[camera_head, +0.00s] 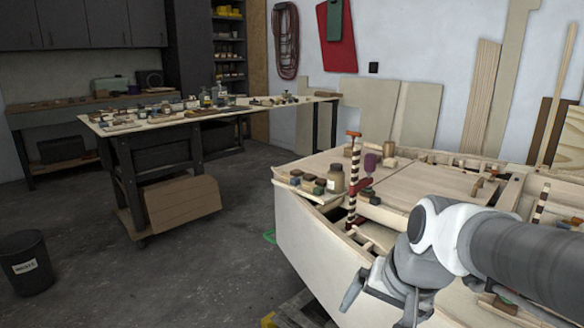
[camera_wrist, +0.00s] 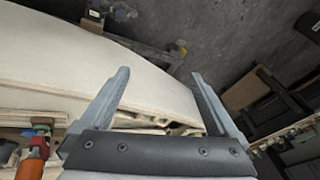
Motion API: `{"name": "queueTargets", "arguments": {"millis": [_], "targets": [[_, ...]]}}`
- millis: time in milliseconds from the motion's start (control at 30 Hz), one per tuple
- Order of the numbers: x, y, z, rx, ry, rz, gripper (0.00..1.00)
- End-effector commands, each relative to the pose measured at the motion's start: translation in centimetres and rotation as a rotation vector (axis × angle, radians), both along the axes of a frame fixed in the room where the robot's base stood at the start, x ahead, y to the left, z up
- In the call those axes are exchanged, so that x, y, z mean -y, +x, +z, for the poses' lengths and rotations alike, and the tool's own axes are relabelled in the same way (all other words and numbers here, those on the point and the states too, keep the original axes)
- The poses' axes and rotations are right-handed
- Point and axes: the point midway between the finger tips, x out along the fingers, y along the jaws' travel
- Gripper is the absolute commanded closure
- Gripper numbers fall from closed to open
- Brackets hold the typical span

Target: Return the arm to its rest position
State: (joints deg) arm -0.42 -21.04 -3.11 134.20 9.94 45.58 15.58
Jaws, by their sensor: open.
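My gripper (camera_wrist: 160,105) shows in the wrist view with its two grey fingers spread wide apart and nothing between them. In the head view my arm reaches in from the right edge, and my gripper (camera_head: 380,300) points down beside the near side of the plywood hull (camera_head: 310,240). In the wrist view the pale hull side (camera_wrist: 60,65) lies beyond the fingers, with the dark floor past it. I cannot tell from these frames how close the fingers are to the hull.
A cluttered workbench (camera_head: 125,125) stands at the back left. A black waste bin (camera_head: 27,262) is at far left. The floor (camera_head: 150,280) between is mostly clear.

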Motion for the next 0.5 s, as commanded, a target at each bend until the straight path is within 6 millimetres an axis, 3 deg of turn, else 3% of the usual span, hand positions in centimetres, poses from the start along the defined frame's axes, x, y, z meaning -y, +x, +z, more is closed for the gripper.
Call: {"name": "queueTargets", "arguments": {"millis": [100,433,500], "targets": [[0.2,-2.9,1.3,0.053,-0.086,0.115,0.04],[1.4,-9.0,2.3,0.142,-0.313,0.357,0.04],[1.4,-8.6,5.0,0.133,-0.305,0.352,0.04]]}}
